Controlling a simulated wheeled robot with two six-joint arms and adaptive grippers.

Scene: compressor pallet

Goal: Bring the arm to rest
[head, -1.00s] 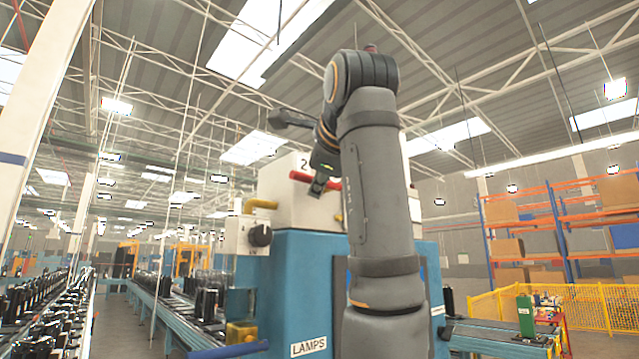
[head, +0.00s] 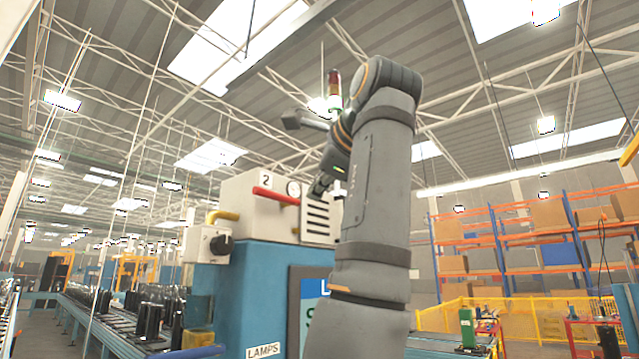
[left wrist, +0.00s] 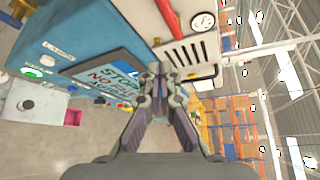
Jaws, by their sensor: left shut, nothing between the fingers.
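My left arm rises in the middle of the head view, bends at the top and folds down behind itself. My left gripper (head: 320,186) shows small and partly hidden behind the arm, in front of the blue and white machine (head: 245,300). In the left wrist view my left gripper (left wrist: 161,76) has its fingers together with nothing between them. My right gripper is in neither view.
A yellow pipe (head: 222,216) and a black knob (head: 221,244) stick out from the machine. A conveyor (head: 95,325) with dark parts runs on the left. Orange shelving (head: 510,245) and a yellow fence (head: 535,318) stand at the right.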

